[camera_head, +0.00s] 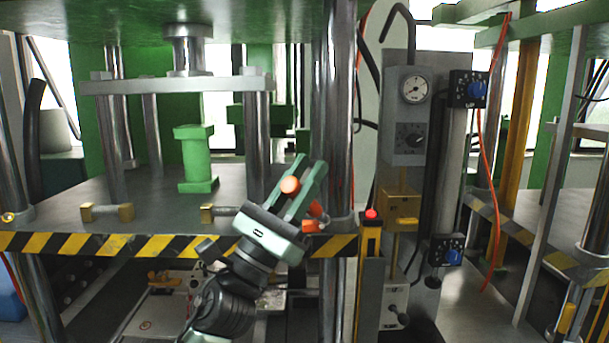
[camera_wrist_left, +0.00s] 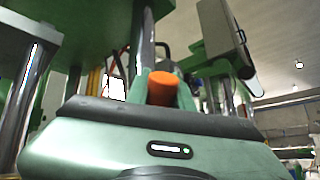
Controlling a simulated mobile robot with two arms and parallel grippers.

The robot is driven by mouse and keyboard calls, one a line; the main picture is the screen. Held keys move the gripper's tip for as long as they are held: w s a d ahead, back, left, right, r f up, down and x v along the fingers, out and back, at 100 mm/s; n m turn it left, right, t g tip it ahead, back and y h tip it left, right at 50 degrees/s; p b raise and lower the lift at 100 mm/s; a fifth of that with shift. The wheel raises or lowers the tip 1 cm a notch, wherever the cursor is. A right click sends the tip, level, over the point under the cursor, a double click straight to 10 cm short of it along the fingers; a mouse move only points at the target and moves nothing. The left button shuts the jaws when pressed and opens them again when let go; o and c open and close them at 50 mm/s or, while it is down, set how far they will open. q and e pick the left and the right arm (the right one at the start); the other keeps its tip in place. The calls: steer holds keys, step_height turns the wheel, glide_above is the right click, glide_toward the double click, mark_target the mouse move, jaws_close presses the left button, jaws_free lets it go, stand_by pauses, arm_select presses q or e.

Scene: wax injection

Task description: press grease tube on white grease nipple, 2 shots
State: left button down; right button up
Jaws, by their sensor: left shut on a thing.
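My left gripper (camera_head: 309,167) reaches up in front of the press table's striped edge, near the thick right-hand column. It is shut on an orange cylindrical thing, which I take for the grease tube (camera_head: 290,185). The round orange end also shows between the fingers in the left wrist view (camera_wrist_left: 162,88). Smaller orange parts (camera_head: 314,209) show just right of the gripper, near the column's foot; I cannot tell whether they belong to the tube. I cannot make out the white grease nipple or any contact with it. My right gripper is in neither view.
The thick steel column (camera_head: 333,120) stands just right of the gripper. The press table (camera_head: 150,200) carries a green block (camera_head: 196,160) and brass-coloured fittings (camera_head: 106,212). A control panel (camera_head: 405,115) and a red-topped yellow post (camera_head: 370,240) stand further right.

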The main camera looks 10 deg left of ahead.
arm_select(q)
steer(key=shift+s+a+r+p, duration=0.25)
steer(key=shift+s+r+p, duration=0.25)
steer(key=shift+p, duration=0.2)
